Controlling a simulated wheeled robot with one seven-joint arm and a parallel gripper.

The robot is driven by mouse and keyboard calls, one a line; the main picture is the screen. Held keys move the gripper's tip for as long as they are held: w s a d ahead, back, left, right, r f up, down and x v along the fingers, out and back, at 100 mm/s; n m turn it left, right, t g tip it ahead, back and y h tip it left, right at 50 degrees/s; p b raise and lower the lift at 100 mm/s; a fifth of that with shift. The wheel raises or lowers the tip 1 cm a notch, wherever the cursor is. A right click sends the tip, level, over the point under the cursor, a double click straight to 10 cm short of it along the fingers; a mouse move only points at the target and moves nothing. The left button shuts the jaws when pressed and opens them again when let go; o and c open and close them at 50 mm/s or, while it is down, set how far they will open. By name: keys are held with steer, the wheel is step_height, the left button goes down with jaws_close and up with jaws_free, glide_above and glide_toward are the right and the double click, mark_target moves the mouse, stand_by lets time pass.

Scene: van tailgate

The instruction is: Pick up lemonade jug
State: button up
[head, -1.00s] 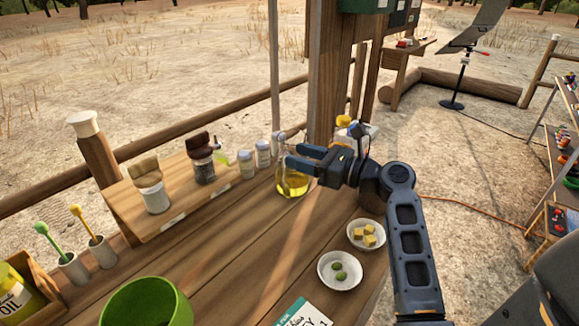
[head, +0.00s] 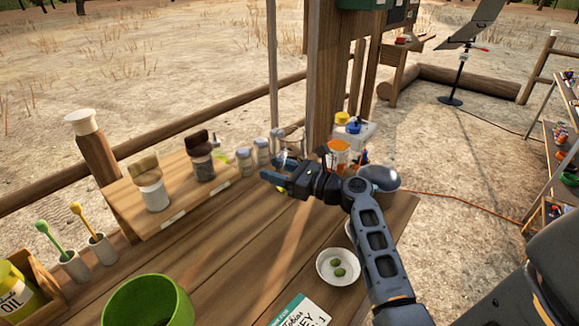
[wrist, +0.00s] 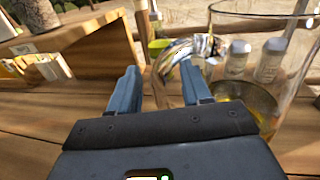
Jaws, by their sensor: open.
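The lemonade jug, clear glass with yellow liquid low inside, stands at the table's far side. In the head view my gripper (head: 272,174) hides most of it. In the wrist view the jug (wrist: 248,105) fills the right side, close to the right finger. A curved clear glass part (wrist: 172,62), apparently its handle, shows between and just beyond the two fingers. My gripper also shows in the wrist view (wrist: 160,78), open with a gap between the blue fingers. I cannot tell whether a finger touches the glass.
Several shakers (head: 245,160) stand behind and left of the jug, near a wooden board (head: 190,203) with jars. A dish of olives (head: 325,274), a card (head: 303,310) and a green bowl (head: 113,314) are nearer. A metal bowl (head: 384,179) is right. The middle tabletop is clear.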

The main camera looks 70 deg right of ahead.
steer(key=shift+w, duration=0.4)
jaws_close()
steer(key=shift+r, duration=0.1)
stand_by(1.0)
